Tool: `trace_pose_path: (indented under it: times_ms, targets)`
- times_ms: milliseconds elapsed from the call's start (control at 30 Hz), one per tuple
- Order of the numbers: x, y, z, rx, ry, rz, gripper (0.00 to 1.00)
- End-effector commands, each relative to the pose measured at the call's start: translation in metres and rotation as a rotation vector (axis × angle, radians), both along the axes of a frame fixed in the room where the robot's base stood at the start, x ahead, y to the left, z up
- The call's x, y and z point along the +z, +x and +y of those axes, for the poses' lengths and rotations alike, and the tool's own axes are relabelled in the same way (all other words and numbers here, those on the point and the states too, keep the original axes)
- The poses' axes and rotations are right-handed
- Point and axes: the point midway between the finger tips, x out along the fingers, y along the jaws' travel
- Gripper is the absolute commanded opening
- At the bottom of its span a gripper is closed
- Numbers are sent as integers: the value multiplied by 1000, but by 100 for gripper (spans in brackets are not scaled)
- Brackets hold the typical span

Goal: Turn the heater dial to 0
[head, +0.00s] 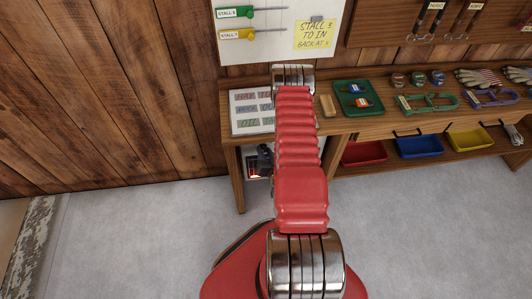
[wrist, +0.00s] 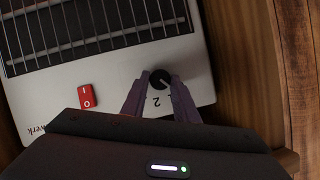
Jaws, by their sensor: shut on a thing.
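The heater (wrist: 120,72) is a pale panel with a dark barred grille, seen rotated in the wrist view. Its round black dial (wrist: 160,77) sits near the panel's edge, with a pale pointer line that seems to slant toward the lower right. A printed 2 shows just below the dial; other marks around it are partly hidden by the fingers. My gripper (wrist: 160,83) is shut on the dial, one finger on either side. In the head view the heater is mostly hidden under the bench, behind my arm, with a small orange glow showing.
A red rocker switch (wrist: 88,96) marked I and O sits beside the dial on the panel. Wood stands close at the right of the wrist view. The workbench (head: 348,125) holds a green tray (head: 358,98) and tack; red, blue and yellow bins are below. The grey floor is clear.

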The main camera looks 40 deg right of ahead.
Motion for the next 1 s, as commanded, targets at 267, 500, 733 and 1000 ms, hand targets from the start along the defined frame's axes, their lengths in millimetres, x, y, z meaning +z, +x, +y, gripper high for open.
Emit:
trace_pose_path:
  times_ms: [267, 500, 733, 1000]
  targets:
    - [-1, 0, 2, -4, -176, 128, 4]
    - [-1, 0, 2, -5, -277, 198, 4]
    - [-1, 0, 2, -6, -312, 222, 4]
    - [-1, -1, 2, -6, -313, 223, 4]
